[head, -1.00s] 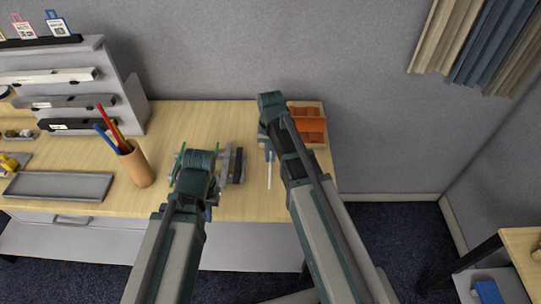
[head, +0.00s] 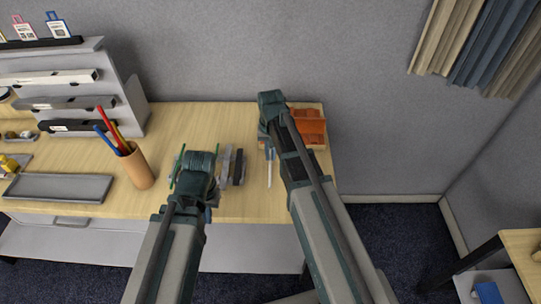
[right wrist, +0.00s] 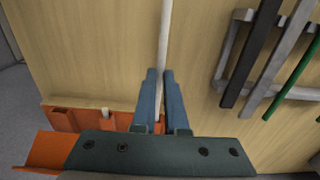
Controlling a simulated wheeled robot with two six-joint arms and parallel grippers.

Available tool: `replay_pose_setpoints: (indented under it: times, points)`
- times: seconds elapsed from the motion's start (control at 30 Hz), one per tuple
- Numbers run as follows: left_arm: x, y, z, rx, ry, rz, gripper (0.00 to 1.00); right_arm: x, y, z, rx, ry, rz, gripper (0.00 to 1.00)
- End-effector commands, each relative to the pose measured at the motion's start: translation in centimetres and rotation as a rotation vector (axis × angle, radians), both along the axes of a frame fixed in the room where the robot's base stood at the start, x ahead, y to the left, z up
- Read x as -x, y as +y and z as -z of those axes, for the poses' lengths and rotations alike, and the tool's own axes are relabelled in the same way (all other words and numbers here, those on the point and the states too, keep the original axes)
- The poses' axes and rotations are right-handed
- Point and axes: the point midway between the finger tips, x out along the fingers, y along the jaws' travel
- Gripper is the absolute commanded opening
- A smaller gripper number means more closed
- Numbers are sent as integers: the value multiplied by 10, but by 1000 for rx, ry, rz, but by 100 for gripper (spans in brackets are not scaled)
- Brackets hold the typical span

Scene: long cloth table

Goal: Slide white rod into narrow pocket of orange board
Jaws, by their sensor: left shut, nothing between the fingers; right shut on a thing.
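The white rod (right wrist: 165,35) is held between the blue fingers of my right gripper (right wrist: 160,75) in the right wrist view. It also shows as a thin upright line in the head view (head: 270,178), below my right gripper (head: 269,155). The orange board (right wrist: 65,118) lies beside and partly under the gripper in the wrist view. In the head view the board (head: 312,132) is just right of my right arm, which covers part of it. Its narrow pocket cannot be made out clearly. My left gripper (head: 190,180) is shut and empty, its fingers mostly hidden by its own wrist.
A grey rack (right wrist: 232,52) holds dark, grey and green rods near my left gripper. A pencil cup (head: 137,168), a grey tray (head: 58,187) and a shelf unit (head: 75,85) stand to the left. The wooden table (head: 205,125) is clear at the back middle.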

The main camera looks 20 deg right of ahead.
Motion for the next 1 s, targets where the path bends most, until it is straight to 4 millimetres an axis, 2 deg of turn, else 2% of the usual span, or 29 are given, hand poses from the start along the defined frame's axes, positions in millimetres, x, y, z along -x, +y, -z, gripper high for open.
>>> replay_pose_setpoints:
  times: [1.0]
  points:
    - [0, 0, 0, 0, 0, 0, 0, -24, -7, 0, 0, 0, 0, 0]
